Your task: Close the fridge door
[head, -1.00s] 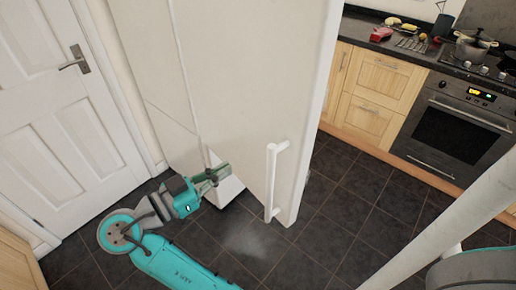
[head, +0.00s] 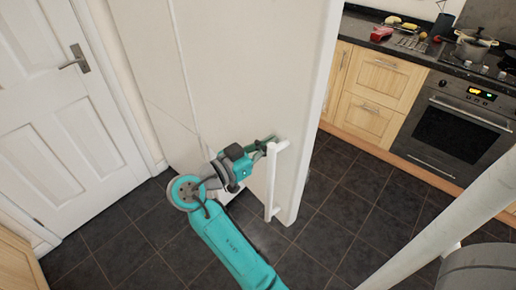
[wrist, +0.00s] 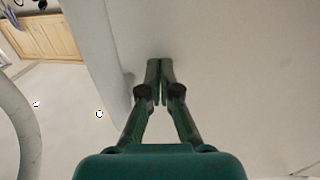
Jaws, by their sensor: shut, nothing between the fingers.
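The fridge door (head: 250,75) is a tall white panel in the middle of the head view. It juts out toward the right, standing open from the fridge body (head: 150,75) on its left. A white vertical bar handle (head: 271,180) is on the door near its free edge. My gripper (head: 270,144) is just left of the handle's upper end, close to the door's face. In the wrist view, my gripper's fingers (wrist: 160,66) are together and empty, in front of the white door surface (wrist: 230,60). I cannot tell whether they touch it.
A white room door (head: 65,120) with a metal lever stands at the left. Wooden drawers (head: 375,95) and an oven (head: 455,130) are at the right, below a dark worktop holding a pot (head: 472,45).

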